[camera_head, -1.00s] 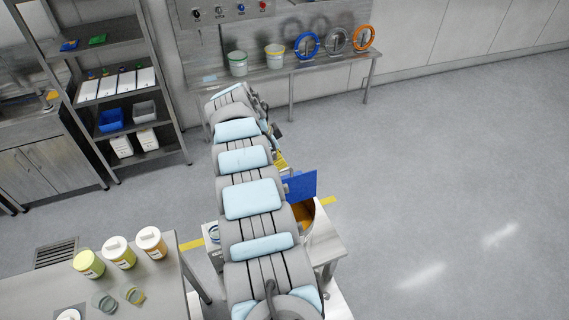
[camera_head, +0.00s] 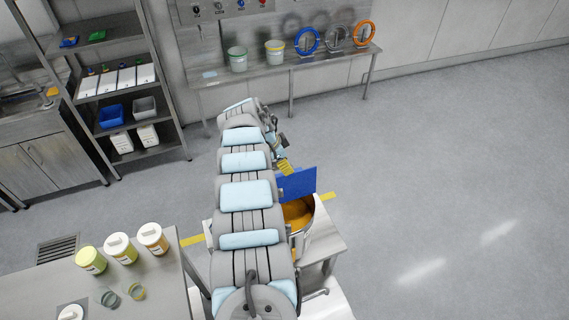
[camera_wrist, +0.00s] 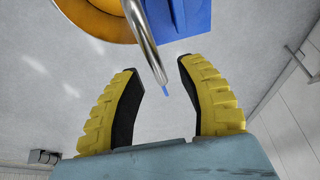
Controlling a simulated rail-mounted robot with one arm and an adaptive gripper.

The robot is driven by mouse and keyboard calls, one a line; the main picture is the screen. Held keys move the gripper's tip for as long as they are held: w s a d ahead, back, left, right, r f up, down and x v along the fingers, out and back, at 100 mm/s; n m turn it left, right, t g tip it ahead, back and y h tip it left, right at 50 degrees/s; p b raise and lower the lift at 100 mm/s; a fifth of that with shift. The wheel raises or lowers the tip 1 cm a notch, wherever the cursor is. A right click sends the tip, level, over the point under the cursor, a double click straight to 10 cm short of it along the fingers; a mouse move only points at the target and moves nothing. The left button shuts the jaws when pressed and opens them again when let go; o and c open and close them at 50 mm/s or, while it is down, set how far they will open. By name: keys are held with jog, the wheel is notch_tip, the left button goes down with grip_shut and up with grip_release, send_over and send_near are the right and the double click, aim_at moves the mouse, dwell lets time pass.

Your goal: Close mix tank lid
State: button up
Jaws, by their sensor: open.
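The mix tank (camera_head: 297,222) stands on a low metal table, partly hidden by my arm, with orange contents showing through its open top. Its blue lid (camera_head: 298,183) is raised upright at the far side of the rim. In the wrist view the tank's orange interior (camera_wrist: 97,20) is at the top left, the blue lid (camera_wrist: 188,15) at the top, and a curved metal bar (camera_wrist: 146,42) runs beside it toward my fingers. My gripper (camera_wrist: 157,82) is open and empty, its two yellow and black fingers apart below the bar's end. In the head view the yellow fingers (camera_head: 286,168) show just beyond the lid.
A metal bench (camera_head: 280,66) along the back wall carries two buckets and several coloured rings. A shelf rack (camera_head: 115,85) stands at the left. A table (camera_head: 150,285) at front left holds several jars. The floor at right is clear.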

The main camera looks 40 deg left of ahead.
grip_shut()
jog(key=shift+d+b, duration=0.2)
jog(key=shift+b, duration=0.3)
